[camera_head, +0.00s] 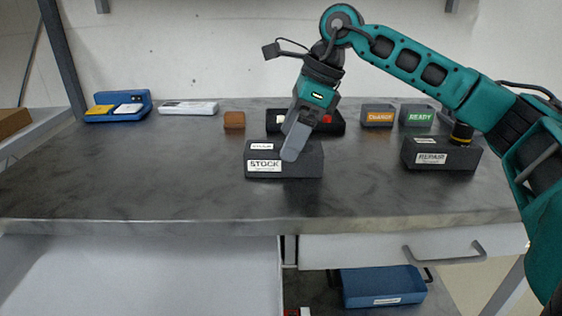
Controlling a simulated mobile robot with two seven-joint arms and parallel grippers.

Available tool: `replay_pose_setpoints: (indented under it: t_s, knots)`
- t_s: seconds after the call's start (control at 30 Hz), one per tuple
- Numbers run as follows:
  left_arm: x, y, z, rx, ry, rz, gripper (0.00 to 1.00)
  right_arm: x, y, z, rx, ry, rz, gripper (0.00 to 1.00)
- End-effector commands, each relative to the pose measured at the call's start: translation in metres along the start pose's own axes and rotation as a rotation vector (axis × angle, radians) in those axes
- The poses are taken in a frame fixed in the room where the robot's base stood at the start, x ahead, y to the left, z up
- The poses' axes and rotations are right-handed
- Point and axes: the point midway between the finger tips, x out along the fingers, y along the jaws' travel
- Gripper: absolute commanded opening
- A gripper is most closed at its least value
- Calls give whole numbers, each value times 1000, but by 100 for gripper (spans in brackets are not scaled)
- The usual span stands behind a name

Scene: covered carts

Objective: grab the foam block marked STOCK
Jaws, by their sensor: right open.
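The dark grey foam block marked STOCK (305,167) lies on the grey tabletop near the middle of the head view, its white label facing me. My right gripper (291,150) comes down over the block, fingers pointing downward, and covers part of its top. The gripper is open; I cannot tell whether a finger touches the block. The block sits flat on the table. My left gripper is not in view.
A similar block marked REPAIR (440,160) lies to the right. Behind are small boxes marked CHARGE (378,116) and READY (418,117), a brown block (234,120) and a blue case (118,108). An open drawer (140,275) juts out below. The table's left front is clear.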

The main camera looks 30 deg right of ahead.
Motion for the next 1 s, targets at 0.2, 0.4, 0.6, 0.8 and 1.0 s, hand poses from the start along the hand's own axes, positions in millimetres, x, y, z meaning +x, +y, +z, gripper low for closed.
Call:
replay_pose_setpoints:
  t_s: [0.2,0.4,0.6,0.8,1.0]
  knots:
    - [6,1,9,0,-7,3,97,34,-3,4,1,0,2,94]
    - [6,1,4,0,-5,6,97,42,-3,4,1,-1,0,94]
    - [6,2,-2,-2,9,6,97,41,-3,4,1,-1,0,88]
    - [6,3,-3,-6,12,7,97,41,-3,4,1,-1,0,69]
    - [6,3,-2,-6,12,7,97,41,-3,4,1,-1,0,50]
